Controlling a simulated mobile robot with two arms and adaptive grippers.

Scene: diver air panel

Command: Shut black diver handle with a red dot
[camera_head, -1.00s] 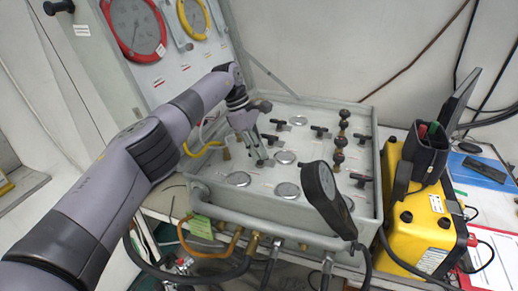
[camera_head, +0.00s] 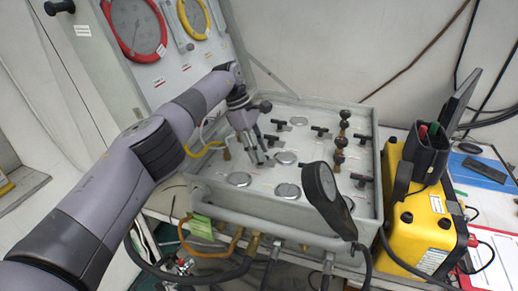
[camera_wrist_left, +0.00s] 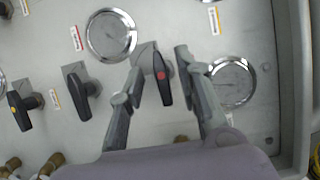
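The black diver handle with a red dot (camera_wrist_left: 162,78) shows in the left wrist view, standing on the grey panel (camera_wrist_left: 60,30). My left gripper (camera_wrist_left: 166,52) is open, with one finger on each side of this handle. The left finger is very close to the handle; I cannot tell whether it touches. In the head view my left gripper (camera_head: 257,160) points down at the left part of the panel (camera_head: 225,205), and the red-dot handle is hard to make out there. My right gripper is not in view.
A black handle with a yellow dot (camera_wrist_left: 20,110) and another black handle (camera_wrist_left: 79,88) stand to the left in the wrist view. A black microphone-like object (camera_head: 325,195) rises at the panel's front, with a yellow case (camera_head: 425,220) to the right.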

